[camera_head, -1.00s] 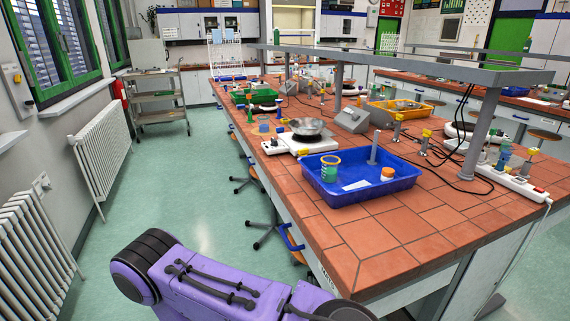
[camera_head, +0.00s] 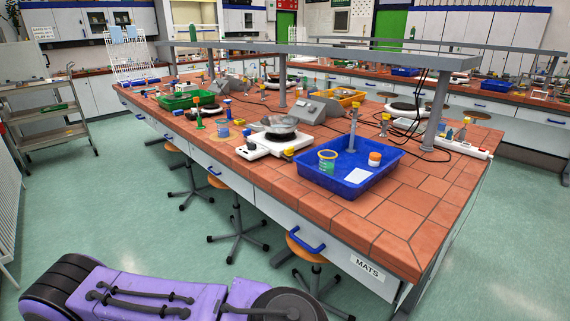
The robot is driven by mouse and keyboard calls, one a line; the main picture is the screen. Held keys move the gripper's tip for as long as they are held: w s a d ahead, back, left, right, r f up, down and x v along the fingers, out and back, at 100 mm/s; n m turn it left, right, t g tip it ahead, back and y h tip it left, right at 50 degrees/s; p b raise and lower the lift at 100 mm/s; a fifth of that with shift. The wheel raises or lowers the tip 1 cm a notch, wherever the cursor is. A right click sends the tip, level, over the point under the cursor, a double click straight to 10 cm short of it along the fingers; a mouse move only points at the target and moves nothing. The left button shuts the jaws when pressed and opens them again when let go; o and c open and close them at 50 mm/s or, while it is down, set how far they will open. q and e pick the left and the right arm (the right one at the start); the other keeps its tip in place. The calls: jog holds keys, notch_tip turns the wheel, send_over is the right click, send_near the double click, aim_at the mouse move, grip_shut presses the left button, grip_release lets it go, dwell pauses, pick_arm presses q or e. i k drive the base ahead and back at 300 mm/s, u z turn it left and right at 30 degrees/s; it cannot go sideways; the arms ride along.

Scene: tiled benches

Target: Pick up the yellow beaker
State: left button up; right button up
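A small beaker with a yellow rim and greenish sides (camera_head: 327,161) stands upright in the blue tray (camera_head: 391,172) on the near end of the tiled bench (camera_head: 390,215). A purple arm link of mine shows at the bottom left, well short of the bench. Neither of my grippers is in the picture, so I cannot see whether they are open or shut.
The tray also holds a white jar with an orange lid (camera_head: 374,159), a white card (camera_head: 357,176) and a burner (camera_head: 353,130). A hot plate with a metal bowl (camera_head: 280,124) stands left of it. Stools (camera_head: 237,190) stand along the bench side. A metal shelf frame (camera_head: 350,50) spans overhead.

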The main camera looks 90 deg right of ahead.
aim_at(327, 158)
jog(key=z, duration=2.4)
